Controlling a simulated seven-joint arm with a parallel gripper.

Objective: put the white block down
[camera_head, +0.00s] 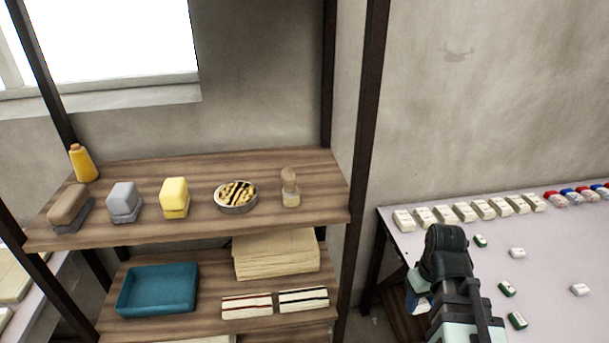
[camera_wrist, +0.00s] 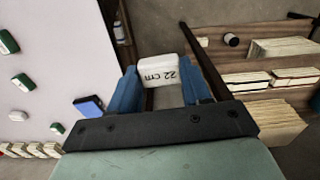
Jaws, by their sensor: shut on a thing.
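The white block (camera_wrist: 159,72), marked "22 cm", is between the two blue fingers of my gripper (camera_wrist: 158,84) in the wrist view. The gripper is shut on it, and the block sticks out past the fingertips. In the head view my dark wrist hides most of the gripper (camera_head: 418,298); only a small blue and white part shows beside the left edge of the table (camera_head: 550,250). The held block appears to be off the table's side, between the table and the wooden shelf (camera_head: 130,215), touching neither as far as I can tell.
A row of white blocks (camera_head: 465,212) lines the table's back edge, with red and blue ones (camera_head: 568,194) at right. Green blocks (camera_head: 507,288) lie scattered. A blue block (camera_wrist: 90,106) lies near the table edge. The shelf holds a teal tray (camera_head: 158,290), a bowl and a yellow bottle.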

